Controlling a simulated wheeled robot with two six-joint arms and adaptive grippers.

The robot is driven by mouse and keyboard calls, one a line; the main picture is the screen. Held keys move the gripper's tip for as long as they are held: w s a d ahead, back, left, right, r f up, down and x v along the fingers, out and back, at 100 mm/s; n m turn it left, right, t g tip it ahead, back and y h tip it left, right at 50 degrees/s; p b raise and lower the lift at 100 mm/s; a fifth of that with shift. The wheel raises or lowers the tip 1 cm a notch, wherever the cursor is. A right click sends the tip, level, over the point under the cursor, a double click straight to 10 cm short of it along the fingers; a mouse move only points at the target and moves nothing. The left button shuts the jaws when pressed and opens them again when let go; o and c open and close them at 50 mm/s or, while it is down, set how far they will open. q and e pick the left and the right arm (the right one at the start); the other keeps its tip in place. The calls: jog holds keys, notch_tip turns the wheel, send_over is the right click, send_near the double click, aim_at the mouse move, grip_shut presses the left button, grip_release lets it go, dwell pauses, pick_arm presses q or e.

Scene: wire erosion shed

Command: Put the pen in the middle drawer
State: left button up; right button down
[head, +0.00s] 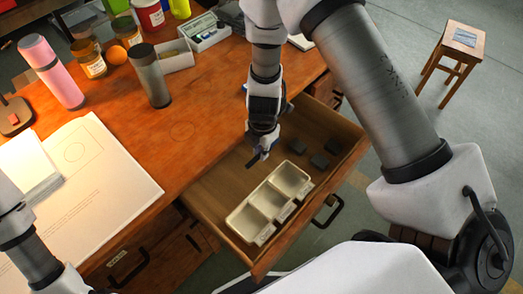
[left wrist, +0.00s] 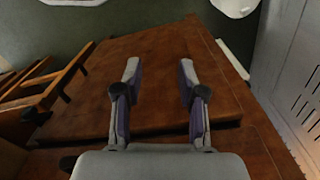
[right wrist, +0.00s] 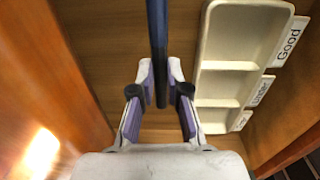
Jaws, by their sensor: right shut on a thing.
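The pen (right wrist: 157,45) is a dark blue stick, held between the fingertips of my right gripper (right wrist: 160,80) in the right wrist view. In the head view my right gripper (head: 262,148) points down over the open drawer (head: 212,190), with the dark pen (head: 254,160) at its tips. The drawer's wooden floor is beneath, beside a cream tray (right wrist: 228,66) with three compartments. Whether the pen touches the floor I cannot tell. My left gripper (left wrist: 157,85) is open and empty over a brown wooden surface in the left wrist view.
The tray's front carries labels, one reading "Good" (right wrist: 291,40). The desk top holds a paper sheet (head: 100,175), a pink bottle (head: 55,72), a grey cylinder (head: 150,78) and jars. A stool (head: 459,50) stands at the right.

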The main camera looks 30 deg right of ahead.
jog(key=shift+s+f, duration=0.35)
jog(key=c, duration=1.4)
grip_release()
jog(key=shift+f, duration=0.1)
jog(key=shift+c, duration=0.2)
jog(key=shift+s, duration=0.1)
jog(key=shift+r+p, duration=0.3)
jog(key=r+p, duration=0.2)
jog(key=r, duration=0.1)
jog(key=r+p, duration=0.1)
jog(key=r, duration=0.1)
jog(key=shift+w, duration=0.4)
notch_tip(320, 180, up, 8)
jog(key=p, duration=0.1)
jog(key=shift+s, duration=0.2)
jog(key=shift+d+f, duration=0.1)
